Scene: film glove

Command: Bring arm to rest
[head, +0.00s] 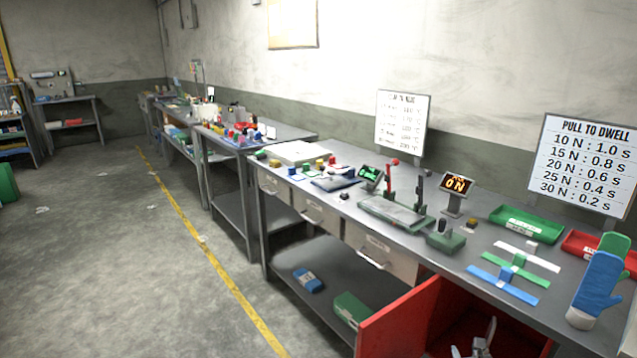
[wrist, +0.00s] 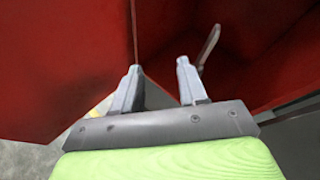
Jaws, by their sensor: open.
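My gripper (wrist: 158,80) is open in the wrist view, its two grey fingers apart with nothing between them. It faces the dark red walls of the red cabinet (wrist: 65,60). In the head view, the tips of my gripper (head: 480,347) show at the bottom edge, low in front of the opening of the red cabinet (head: 405,318). A thin grey handle-like piece (wrist: 209,45) shows just beyond the right finger in the wrist view. The rest of my arm is out of the head view.
A long grey workbench (head: 330,200) runs along the wall. It carries a sealer-like press (head: 393,212), a green tray (head: 528,223), a red tray (head: 590,247), coloured strips (head: 503,285) and a blue glove (head: 597,285). The floor left of the yellow line (head: 215,262) is largely clear.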

